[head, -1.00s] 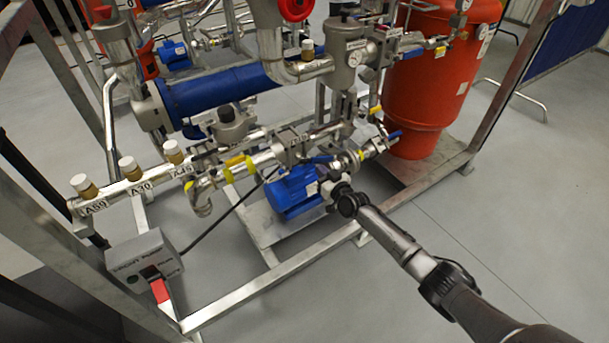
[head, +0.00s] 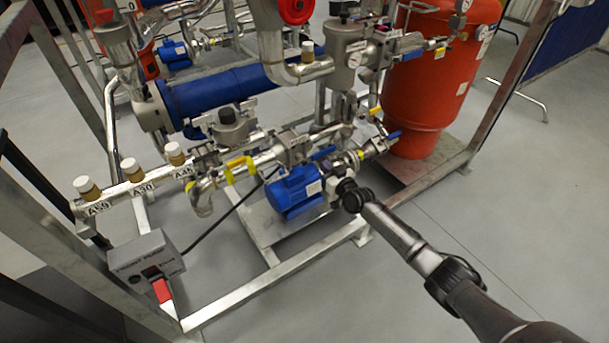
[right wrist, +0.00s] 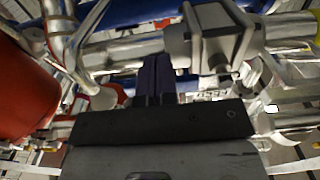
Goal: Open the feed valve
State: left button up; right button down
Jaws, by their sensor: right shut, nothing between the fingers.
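No valve in view carries a readable feed label, so I cannot tell which is the feed valve. A valve with a blue lever (head: 393,136) sits at the right end of the lower pipe run. Another blue lever (head: 323,154) lies just above the blue pump motor (head: 293,192). My left gripper is out of view.
A grey control box (head: 147,262) stands at the front left. The skid's metal frame rail (head: 275,276) crosses in front of the pump. A red tank (head: 420,95) stands at the right. The grey floor (head: 480,240) on the right is clear apart from my arm.

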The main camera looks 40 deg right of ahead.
jog(key=s+f+p, duration=0.1)
jog(key=s+p, duration=0.5)
jog(key=s, duration=0.3)
jog(key=shift+s+a+p, duration=0.3)
jog(key=shift+a+p, duration=0.05)
jog(key=shift+a, duration=0.05)
jog(key=shift+f, duration=0.1)
dwell(0.5)
